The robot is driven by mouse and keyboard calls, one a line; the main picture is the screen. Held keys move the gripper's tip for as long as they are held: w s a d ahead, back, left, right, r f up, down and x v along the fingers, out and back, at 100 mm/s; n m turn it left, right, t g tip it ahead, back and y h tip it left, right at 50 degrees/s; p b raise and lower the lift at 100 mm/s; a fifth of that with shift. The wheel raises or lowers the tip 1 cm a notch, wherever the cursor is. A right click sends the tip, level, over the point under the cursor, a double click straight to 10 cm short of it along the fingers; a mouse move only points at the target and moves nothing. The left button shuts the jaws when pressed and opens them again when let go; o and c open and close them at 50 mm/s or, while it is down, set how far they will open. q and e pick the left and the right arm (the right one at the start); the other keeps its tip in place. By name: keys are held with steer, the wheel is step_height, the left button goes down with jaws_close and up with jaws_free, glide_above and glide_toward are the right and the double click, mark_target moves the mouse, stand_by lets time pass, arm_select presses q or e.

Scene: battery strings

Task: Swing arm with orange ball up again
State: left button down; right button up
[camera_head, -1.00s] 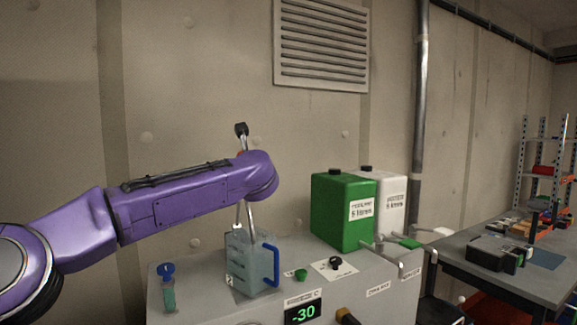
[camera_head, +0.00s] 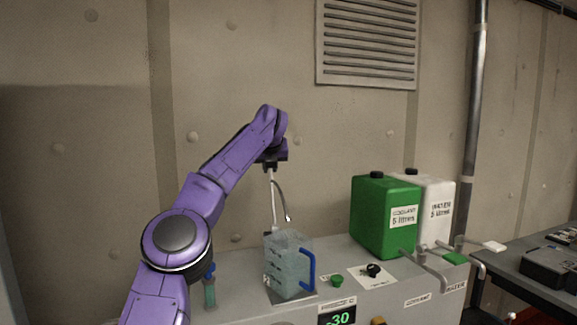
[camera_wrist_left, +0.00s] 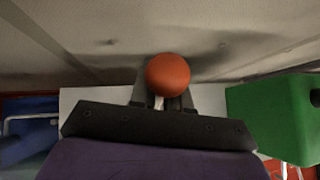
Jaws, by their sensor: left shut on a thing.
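The orange ball (camera_wrist_left: 167,75) shows in the left wrist view between the two dark fingers of my left gripper (camera_wrist_left: 163,103). The fingers are shut on it. In the head view my left gripper (camera_head: 270,166) points down above the clear jug, and the ball cannot be made out there. A thin pale metal arm (camera_head: 273,195) runs down from the gripper toward the back of the jug. My right gripper is not in view.
The jug (camera_head: 285,265) with a blue handle stands on the grey machine top (camera_head: 340,252). A green coolant canister (camera_head: 375,225) and a white canister (camera_head: 440,205) stand to the right. A display (camera_head: 338,318) reads -30. The wall is close behind.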

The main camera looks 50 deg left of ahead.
arm_select(q)
steer(key=shift+a+r, duration=0.1)
steer(key=shift+r, duration=0.05)
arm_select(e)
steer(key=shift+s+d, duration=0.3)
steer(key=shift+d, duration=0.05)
arm_select(q)
steer(key=shift+s, duration=0.1)
steer(key=c, duration=1.3)
jaws_free()
steer(key=shift+c, duration=0.2)
steer(key=shift+o, duration=0.8)
steer(key=shift+a, duration=0.1)
steer(key=b+v, duration=0.1)
steer(key=v, duration=0.8)
steer(key=shift+r+b, duration=0.35)
steer(key=shift+b, duration=0.05)
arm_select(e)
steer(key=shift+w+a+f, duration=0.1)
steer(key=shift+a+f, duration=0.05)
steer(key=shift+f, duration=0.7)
